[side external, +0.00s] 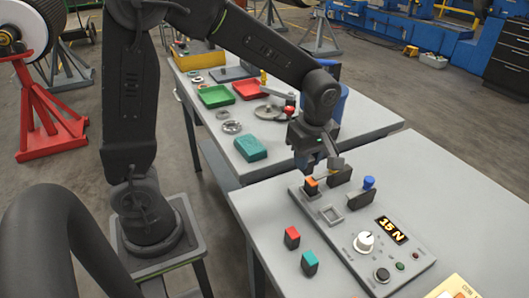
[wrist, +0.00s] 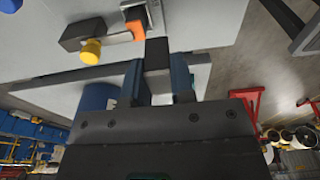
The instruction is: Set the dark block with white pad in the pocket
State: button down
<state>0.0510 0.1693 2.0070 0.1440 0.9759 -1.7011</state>
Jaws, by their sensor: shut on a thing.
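My gripper (wrist: 157,80) has its two fingers shut on a dark block (wrist: 157,54). In the side view my gripper (side external: 317,163) is low over the far left end of the grey panel. A square raised frame with a pocket (side external: 331,214) is on the panel, in front of the gripper, and looks empty. An orange piece (side external: 311,183) is just below the fingers. It also shows beside the held block in the wrist view (wrist: 136,28); I cannot tell whether they touch.
A dark mount (side external: 341,176) and a blue-knobbed one (side external: 361,196) stand close right of the gripper. A yellow knob (wrist: 91,50) is near the fingers. Red-topped (side external: 292,237) and teal-topped (side external: 310,263) blocks stand left of the panel. A display (side external: 391,230) reads 15 N.

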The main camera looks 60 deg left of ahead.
jog(key=w+d, duration=0.4)
jog(key=d, duration=0.4)
jog(key=shift+s+a+f, duration=0.1)
jog(key=shift+a+f, duration=0.05)
jog(key=shift+f, duration=1.25)
jog(key=shift+s+a+f, duration=0.1)
jog(key=shift+a+f, duration=0.05)
jog(key=shift+f, duration=1.2)
jog(key=shift+f, duration=0.4)
jog(key=shift+f, duration=0.6)
jog(key=shift+f, duration=1.35)
dwell(0.4)
